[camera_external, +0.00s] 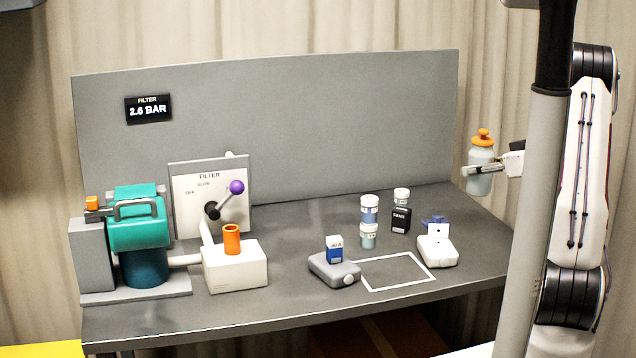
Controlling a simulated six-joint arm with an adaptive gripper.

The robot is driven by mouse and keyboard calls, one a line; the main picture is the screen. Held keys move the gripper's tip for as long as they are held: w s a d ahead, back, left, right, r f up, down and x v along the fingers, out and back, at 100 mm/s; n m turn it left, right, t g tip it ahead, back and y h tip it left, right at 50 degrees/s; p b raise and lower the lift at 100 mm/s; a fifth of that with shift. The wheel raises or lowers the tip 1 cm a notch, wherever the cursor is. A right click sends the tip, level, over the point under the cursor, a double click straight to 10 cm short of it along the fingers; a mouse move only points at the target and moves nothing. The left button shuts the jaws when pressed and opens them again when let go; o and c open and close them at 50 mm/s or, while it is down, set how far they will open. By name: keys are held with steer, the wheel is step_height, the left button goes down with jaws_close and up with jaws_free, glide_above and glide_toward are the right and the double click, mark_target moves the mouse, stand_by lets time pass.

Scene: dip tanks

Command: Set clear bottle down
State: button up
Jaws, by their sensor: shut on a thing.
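The clear bottle (480,180) is a pale, see-through bottle with an orange cap, at the right of the external view. My gripper (480,171) is shut on it around the middle of its body. The bottle is upright and appears held in the air near the right end of the grey table (300,308). Whether it is over the table or past its edge I cannot tell. Part of my gripper is hidden behind my arm.
A white outlined rectangle (397,287) on the table is empty. Around it stand a grey device with a blue box (334,249), a white device (437,250), several small jars (369,208) and a black box (401,220). A teal pump (140,225) and filter panel (185,190) stand left.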

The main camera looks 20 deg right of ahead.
steer(key=w+a+r+n+g+y, duration=0.2)
steer(key=w+a+n+y, duration=0.1)
steer(key=w+a, duration=0.4)
steer(key=w+a+n+g+y, duration=0.1)
steer(key=a+n+g, duration=0.2)
steer(key=a, duration=0.5)
steer(key=w+a+f+n+g+y, duration=0.1)
steer(key=w+a+n+g+y, duration=0.1)
steer(key=a, duration=0.7)
steer(key=w+a+f+n+g+y, duration=0.1)
steer(key=a+n+g, duration=0.3)
steer(key=a, duration=0.4)
steer(key=shift+w+a+f+n+g+y, duration=0.15)
steer(key=shift+w+a+n+g+y, duration=0.2)
steer(key=shift+y, duration=0.25)
step_height(320, 180, down, 6)
steer(key=shift+f, duration=0.15)
steer(key=shift+f, duration=1.85)
steer(key=shift+f, duration=0.1)
